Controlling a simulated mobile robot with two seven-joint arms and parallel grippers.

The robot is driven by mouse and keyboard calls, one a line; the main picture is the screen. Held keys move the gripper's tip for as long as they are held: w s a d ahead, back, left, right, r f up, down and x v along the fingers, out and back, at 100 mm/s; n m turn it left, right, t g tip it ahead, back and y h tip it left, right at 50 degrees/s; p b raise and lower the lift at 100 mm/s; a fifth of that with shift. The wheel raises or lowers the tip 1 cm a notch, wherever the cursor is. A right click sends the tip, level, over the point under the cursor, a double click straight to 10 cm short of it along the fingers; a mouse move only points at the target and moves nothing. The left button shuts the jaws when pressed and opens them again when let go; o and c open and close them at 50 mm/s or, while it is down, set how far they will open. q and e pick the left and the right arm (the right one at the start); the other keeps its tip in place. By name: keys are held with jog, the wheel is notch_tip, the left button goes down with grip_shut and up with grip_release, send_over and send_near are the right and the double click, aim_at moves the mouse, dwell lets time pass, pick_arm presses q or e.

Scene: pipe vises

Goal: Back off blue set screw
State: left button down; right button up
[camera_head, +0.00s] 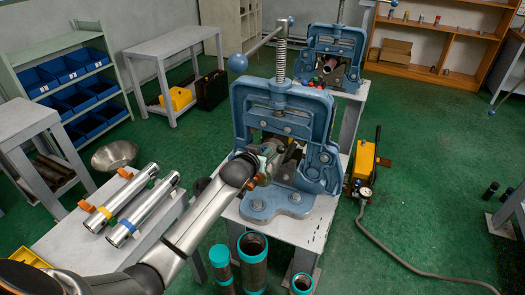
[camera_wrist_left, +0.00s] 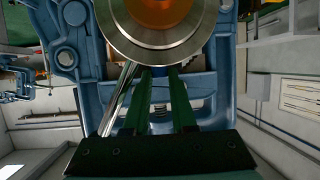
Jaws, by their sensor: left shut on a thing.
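The near blue pipe vise (camera_head: 325,150) stands on a grey bench in the head view. My left gripper (camera_head: 270,163) reaches into its front, beside a round metal part. In the left wrist view, my gripper's two green fingers (camera_wrist_left: 160,75) point up under a large steel disc (camera_wrist_left: 158,50) with an orange centre (camera_wrist_left: 158,10). The fingers are shut on a narrow blue piece (camera_wrist_left: 160,92), which looks like the blue set screw. Its end is hidden behind the disc and fingertips. My right gripper is not in view.
Two steel cylinders (camera_head: 125,200) with coloured bands lie on the left bench. Teal-ended pipes (camera_head: 253,265) stand in front of the vise bench. A second blue vise (camera_head: 335,45) stands behind. A yellow pump (camera_head: 362,165) and its hose are on the floor at right.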

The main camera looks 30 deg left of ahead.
pick_arm(q)
jog(key=c, duration=0.7)
grip_release()
jog(key=shift+c, duration=0.2)
jog(key=shift+d, duration=0.1)
jog(key=shift+m+h, duration=0.3)
jog(key=shift+h, duration=0.1)
